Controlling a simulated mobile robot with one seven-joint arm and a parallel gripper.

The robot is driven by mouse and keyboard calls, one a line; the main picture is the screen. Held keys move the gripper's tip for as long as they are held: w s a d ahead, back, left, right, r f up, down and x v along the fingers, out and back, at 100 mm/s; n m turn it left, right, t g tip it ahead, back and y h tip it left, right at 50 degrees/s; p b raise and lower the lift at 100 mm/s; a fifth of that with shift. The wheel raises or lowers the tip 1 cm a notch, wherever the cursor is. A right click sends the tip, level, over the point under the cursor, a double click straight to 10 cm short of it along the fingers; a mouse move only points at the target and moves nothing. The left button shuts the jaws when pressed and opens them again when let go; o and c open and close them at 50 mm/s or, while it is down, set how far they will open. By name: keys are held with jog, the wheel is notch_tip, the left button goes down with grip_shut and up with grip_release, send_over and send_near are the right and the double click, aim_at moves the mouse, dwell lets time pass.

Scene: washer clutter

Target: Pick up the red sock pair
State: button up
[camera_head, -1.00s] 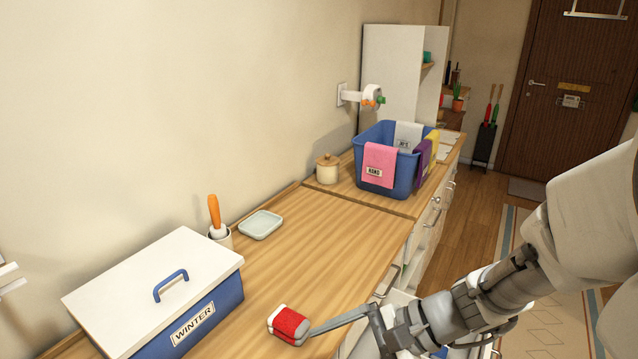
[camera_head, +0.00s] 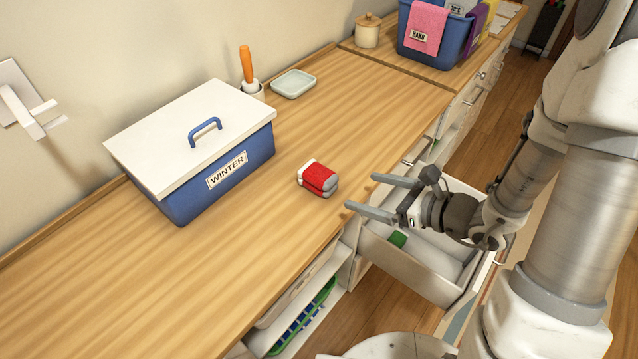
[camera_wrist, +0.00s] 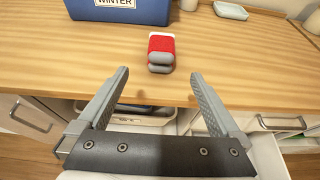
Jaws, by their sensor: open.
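The red sock pair (camera_head: 318,179), a folded bundle with grey and white ends, lies on the wooden counter (camera_head: 240,250) near its front edge. It also shows in the wrist view (camera_wrist: 161,52), ahead of the fingers and roughly centred between them. My gripper (camera_head: 360,194) is open and empty, to the right of the sock pair and apart from it. In the wrist view my gripper (camera_wrist: 160,88) has its two fingers spread wide, with the counter edge beyond the gap.
A blue WINTER box (camera_head: 222,180) with a white lid stands left of the socks. An open drawer (camera_head: 440,270) lies below my gripper. A blue bin (camera_head: 440,47) with cloths, a jar (camera_head: 367,32) and a dish (camera_head: 294,84) stand farther back. The counter around the socks is clear.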

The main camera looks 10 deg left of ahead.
aim_at(333, 182)
jog(key=b+x, duration=0.2)
jog(key=x, duration=0.8)
jog(key=shift+s+a, duration=0.1)
jog(key=shift+a, duration=0.05)
jog(key=shift+x, duration=3)
jog(key=shift+c, duration=0.3)
jog(key=c, duration=1.4)
